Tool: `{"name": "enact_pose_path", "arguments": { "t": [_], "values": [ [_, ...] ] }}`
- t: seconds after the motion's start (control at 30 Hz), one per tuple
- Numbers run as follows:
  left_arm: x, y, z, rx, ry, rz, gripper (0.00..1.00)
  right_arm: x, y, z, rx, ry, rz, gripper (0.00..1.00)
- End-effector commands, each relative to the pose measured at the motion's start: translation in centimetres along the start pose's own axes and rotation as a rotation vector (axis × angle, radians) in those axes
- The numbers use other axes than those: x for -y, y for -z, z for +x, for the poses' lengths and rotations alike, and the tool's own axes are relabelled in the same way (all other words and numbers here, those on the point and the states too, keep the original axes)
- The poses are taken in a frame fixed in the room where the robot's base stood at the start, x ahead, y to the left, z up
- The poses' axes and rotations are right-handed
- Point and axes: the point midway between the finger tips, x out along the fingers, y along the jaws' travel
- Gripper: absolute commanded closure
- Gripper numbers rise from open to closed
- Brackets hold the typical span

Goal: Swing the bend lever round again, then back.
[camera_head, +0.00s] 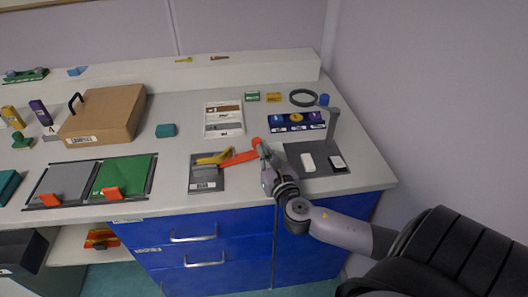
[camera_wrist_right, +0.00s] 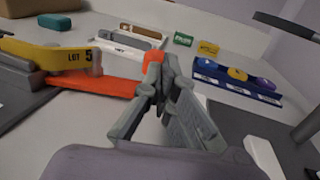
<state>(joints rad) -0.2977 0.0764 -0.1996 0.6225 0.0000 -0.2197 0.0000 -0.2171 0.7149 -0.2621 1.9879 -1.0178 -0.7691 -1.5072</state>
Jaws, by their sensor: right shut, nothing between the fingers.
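The bend lever (camera_head: 240,158) is an orange bar reaching right from a grey base plate (camera_head: 206,186), with a rounded orange end (camera_head: 256,142). A yellow strip (camera_head: 213,157) lies at the fixture beside the lever. In the right wrist view the lever (camera_wrist_right: 105,84) runs below the yellow strip (camera_wrist_right: 50,55), which is marked LOT 5. My right gripper (camera_head: 261,147) is shut and empty at the lever's right end; its fingertips (camera_wrist_right: 160,65) partly hide the orange end (camera_wrist_right: 154,57). I cannot tell whether they touch it. My left gripper is not in view.
A dark mat (camera_head: 325,172) with a grey post (camera_head: 333,122) and white pieces lies right of my gripper. A blue tray (camera_head: 296,127) stands behind. A green panel (camera_head: 124,174) is left of the fixture.

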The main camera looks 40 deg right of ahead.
Motion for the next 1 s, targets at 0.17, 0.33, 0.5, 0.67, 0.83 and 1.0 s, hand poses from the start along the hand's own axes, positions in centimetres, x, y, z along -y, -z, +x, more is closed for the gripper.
{"name": "enact_pose_path", "arguments": {
  "t": [0.17, 0.33, 0.5, 0.67, 0.83, 1.0],
  "values": [
    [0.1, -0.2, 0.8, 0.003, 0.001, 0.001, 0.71, 0.6, 0.2, 1.4, 0.003, -0.099, -0.008, 1.0],
    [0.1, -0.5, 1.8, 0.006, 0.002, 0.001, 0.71, 0.8, 0.1, 2.9, 0.003, -0.199, -0.006, 1.0],
    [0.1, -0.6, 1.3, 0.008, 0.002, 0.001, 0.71, 0.7, -0.1, 4.1, 0.0, -0.21, -0.001, 1.0],
    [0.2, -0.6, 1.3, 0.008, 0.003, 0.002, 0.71, 0.7, 0.0, 4.2, 0.0, -0.21, -0.001, 1.0],
    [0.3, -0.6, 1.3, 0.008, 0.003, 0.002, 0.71, 0.7, 0.0, 4.2, 0.0, -0.209, -0.001, 1.0],
    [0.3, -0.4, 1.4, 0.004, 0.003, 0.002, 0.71, 0.9, 0.0, 4.4, 0.0, -0.21, -0.002, 1.0]
  ]
}}
